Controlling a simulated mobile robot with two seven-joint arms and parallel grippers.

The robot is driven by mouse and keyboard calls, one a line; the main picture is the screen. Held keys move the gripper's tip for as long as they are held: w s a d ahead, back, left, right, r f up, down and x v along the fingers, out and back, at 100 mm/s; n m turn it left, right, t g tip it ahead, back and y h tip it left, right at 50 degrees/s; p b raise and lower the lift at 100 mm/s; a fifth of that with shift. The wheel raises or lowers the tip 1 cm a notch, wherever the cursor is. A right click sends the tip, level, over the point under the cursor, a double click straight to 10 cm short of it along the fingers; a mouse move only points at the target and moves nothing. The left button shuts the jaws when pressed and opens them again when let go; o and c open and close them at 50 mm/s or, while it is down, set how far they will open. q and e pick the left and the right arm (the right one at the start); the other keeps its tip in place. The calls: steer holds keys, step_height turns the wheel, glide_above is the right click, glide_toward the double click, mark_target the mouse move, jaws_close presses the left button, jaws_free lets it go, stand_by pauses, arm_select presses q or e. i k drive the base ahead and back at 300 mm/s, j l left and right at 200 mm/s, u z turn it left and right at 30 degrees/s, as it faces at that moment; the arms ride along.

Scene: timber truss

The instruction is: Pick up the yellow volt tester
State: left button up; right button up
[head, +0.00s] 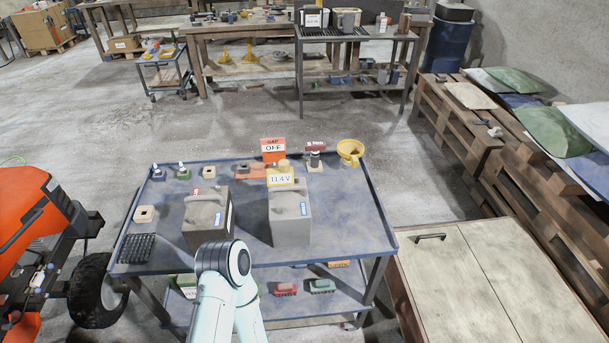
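The yellow volt tester (281,182) sits on top of the right-hand grey battery-like block (290,222) on the blue cart. Its pale display reads what looks like 11.4 V. A small yellow-orange part shows just above the display. No gripper fingers show in the head view. A pale arm link of mine with a dark round joint rises from the bottom edge, in front of the cart. It ends near the cart's front edge, below and left of the tester.
The blue cart (343,230) also holds a second grey block (207,217), a black grid mat (137,248), a yellow funnel-like cup (350,152) and an orange-topped sign (273,150). An orange vehicle (30,215) stands left; a wooden cabinet (470,280) stands right.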

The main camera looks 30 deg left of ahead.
mark_target(283, 175)
steer(key=i+l+u, duration=0.1)
steer(key=l+u, duration=0.2)
steer(key=u, duration=0.15)
steer(key=l+u, duration=0.35)
steer(key=u, duration=0.15)
steer(key=i, duration=0.05)
